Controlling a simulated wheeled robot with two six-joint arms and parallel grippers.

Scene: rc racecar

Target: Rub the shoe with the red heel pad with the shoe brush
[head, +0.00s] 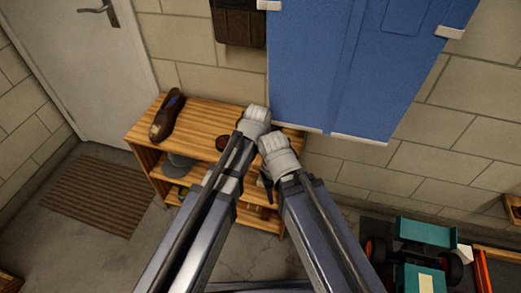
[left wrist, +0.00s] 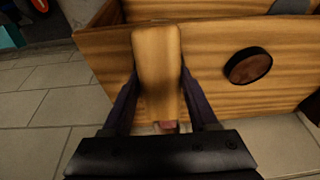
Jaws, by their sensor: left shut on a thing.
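A brown shoe (head: 167,117) with a dark blue inside lies on the left part of the wooden shelf top; no red heel pad shows on it from here. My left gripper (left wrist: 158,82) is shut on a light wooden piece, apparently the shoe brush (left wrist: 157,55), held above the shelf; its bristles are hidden. In the head view my left gripper (head: 252,123) is over the shelf's right part, apart from the shoe. My right gripper (head: 274,160) is beside it near the shelf's front right; its jaws are not clear.
A dark round tin (head: 222,142) lies on the shelf top (head: 205,112); it also shows in the left wrist view (left wrist: 248,66). Grey footwear or a cap (head: 180,160) sits below. A blue cabinet (head: 310,70) hangs behind. A toy car (head: 425,245) stands at right.

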